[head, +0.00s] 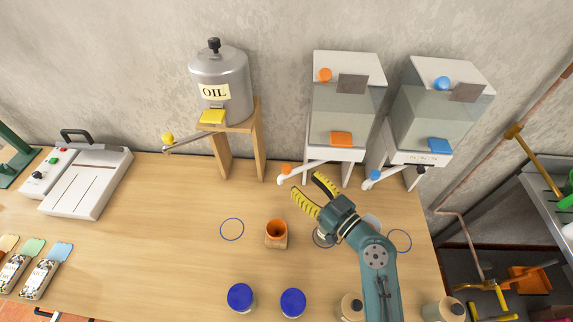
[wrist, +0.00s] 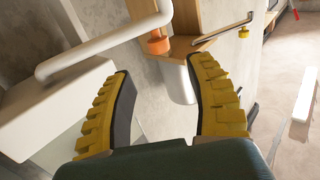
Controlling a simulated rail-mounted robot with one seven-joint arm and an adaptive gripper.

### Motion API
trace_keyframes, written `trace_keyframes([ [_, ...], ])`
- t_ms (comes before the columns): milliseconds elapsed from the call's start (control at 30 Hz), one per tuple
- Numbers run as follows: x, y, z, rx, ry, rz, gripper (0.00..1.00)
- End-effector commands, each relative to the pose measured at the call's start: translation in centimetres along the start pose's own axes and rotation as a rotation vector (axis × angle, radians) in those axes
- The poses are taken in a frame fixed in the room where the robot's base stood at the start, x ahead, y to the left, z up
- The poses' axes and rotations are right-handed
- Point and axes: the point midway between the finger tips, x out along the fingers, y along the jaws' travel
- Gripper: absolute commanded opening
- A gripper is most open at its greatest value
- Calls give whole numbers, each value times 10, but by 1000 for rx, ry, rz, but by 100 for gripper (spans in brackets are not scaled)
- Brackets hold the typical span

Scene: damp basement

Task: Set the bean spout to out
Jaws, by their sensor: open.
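Two clear hoppers stand at the back. One has orange fittings (head: 345,115), the other blue fittings (head: 432,115); I cannot read which is for beans. The orange-marked white spout (head: 305,167) reaches left from its hopper, with an orange knob (head: 286,169) near its end. The blue-marked spout (head: 390,174) also points left. My gripper (head: 311,190) is open and empty, just in front of and below the orange spout. In the wrist view the white spout (wrist: 100,42) and orange knob (wrist: 158,46) lie beyond my open fingers (wrist: 162,68), apart from them.
A grey oil tank (head: 222,85) on a wooden stand has a yellow-knobbed spout (head: 190,144). An orange cup (head: 276,233) stands left of my gripper. Blue-topped jars (head: 240,297) are at the front. A white machine (head: 85,178) is at left. The table's left-centre is clear.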

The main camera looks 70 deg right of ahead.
Motion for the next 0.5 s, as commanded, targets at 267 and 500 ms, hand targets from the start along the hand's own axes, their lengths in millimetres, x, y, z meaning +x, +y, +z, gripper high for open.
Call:
trace_keyframes([
  [267,62,-1,-2,0,0,-2,56],
  [500,79,0,1,0,-1,0,56],
])
